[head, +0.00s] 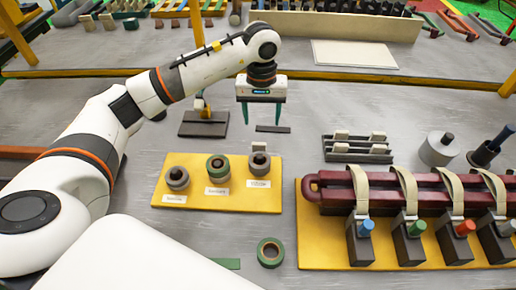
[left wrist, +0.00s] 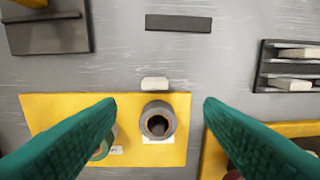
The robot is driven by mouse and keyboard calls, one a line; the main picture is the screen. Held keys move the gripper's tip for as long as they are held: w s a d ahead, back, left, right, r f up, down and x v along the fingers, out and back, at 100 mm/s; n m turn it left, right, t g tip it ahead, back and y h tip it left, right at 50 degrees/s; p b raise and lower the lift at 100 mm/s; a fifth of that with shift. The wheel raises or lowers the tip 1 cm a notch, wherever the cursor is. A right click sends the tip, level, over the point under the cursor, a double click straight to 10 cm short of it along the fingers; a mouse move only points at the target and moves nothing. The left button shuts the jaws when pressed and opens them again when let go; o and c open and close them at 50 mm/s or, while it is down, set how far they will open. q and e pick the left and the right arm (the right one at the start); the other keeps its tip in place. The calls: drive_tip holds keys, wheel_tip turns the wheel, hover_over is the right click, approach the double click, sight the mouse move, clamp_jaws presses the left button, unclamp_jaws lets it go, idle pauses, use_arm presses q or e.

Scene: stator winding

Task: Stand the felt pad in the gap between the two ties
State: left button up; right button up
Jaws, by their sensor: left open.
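My left gripper (head: 262,123) is open and empty, pointing down above the table behind the yellow board. Its green fingers also frame the lower part of the left wrist view (left wrist: 160,106). A small off-white block (head: 258,147), which may be the felt pad, lies at the board's far edge. In the left wrist view the block (left wrist: 155,83) shows between the fingertips, apart from both. Similar pale blocks (head: 378,136) sit in a dark slotted rack (head: 330,157). Cream ties (head: 361,190) (head: 405,188) cross a dark red coil bar (head: 384,198), with gaps between them. My right gripper is not visible.
The yellow board (head: 205,202) carries tape rolls (head: 177,179). A green roll (head: 270,252) lies in front. A dark strip (head: 272,129) lies near the left gripper. Dark clamps with coloured knobs (head: 411,243) stand before the bar. A grey cylinder (head: 438,150) stands right of the rack.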

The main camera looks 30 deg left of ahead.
use_arm(q)
drive_tip(key=p, duration=0.2)
hover_over(259, 144)
drive_tip(key=f, duration=0.5)
drive_tip(key=shift+w+a+f, duration=0.15)
drive_tip(key=shift+w+f, duration=0.1)
drive_tip(key=shift+f, duration=0.6)
drive_tip(key=f, duration=0.1)
drive_tip(key=f+p, duration=0.1)
drive_tip(key=f, duration=0.1)
drive_tip(key=f+p, duration=0.1)
drive_tip(key=shift+s+f, duration=0.15)
drive_tip(key=shift+s, duration=0.15)
drive_tip(key=shift+f, duration=0.4)
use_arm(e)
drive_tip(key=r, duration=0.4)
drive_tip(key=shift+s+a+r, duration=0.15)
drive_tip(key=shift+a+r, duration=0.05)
use_arm(q)
drive_tip(key=shift+c, duration=0.5)
drive_tip(key=c, duration=1)
drive_tip(key=shift+r, duration=0.1)
